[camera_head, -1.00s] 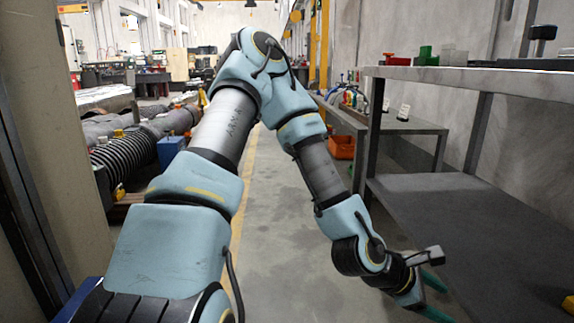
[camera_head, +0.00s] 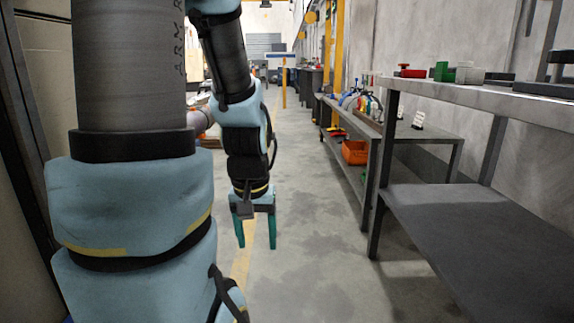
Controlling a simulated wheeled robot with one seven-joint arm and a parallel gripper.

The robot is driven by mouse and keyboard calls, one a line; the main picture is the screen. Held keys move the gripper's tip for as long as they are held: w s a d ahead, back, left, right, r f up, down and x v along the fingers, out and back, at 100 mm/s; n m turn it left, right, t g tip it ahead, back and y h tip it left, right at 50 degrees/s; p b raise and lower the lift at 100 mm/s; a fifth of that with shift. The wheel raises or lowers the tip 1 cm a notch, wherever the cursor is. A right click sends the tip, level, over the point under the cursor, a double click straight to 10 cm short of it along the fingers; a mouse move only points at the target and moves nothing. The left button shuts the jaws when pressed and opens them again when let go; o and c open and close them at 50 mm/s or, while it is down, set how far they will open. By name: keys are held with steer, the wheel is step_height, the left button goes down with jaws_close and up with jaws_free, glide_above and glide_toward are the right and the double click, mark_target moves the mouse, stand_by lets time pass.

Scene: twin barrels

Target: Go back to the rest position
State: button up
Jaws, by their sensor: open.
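My gripper (camera_head: 256,232) hangs from my arm near the middle of the camera view, its two green fingers pointing down and spread apart. It is open, with nothing between the fingers. It is over the grey floor, clear of the shelves on the right. My arm fills much of the left side and hides part of the scene behind it.
A dark metal shelf unit (camera_head: 385,152) stands on the right, with red, green and white items on its top. A lower workbench (camera_head: 440,132) with an orange bin (camera_head: 355,152) stands behind it. The grey floor aisle (camera_head: 310,215) is clear. A yellow post (camera_head: 283,85) stands far ahead.

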step_height(320, 180, up, 39)
steer(key=p, duration=3.8)
steer(key=shift+a+f, duration=0.2)
steer(key=shift+a, duration=0.05)
steer(key=shift+s, duration=0.1)
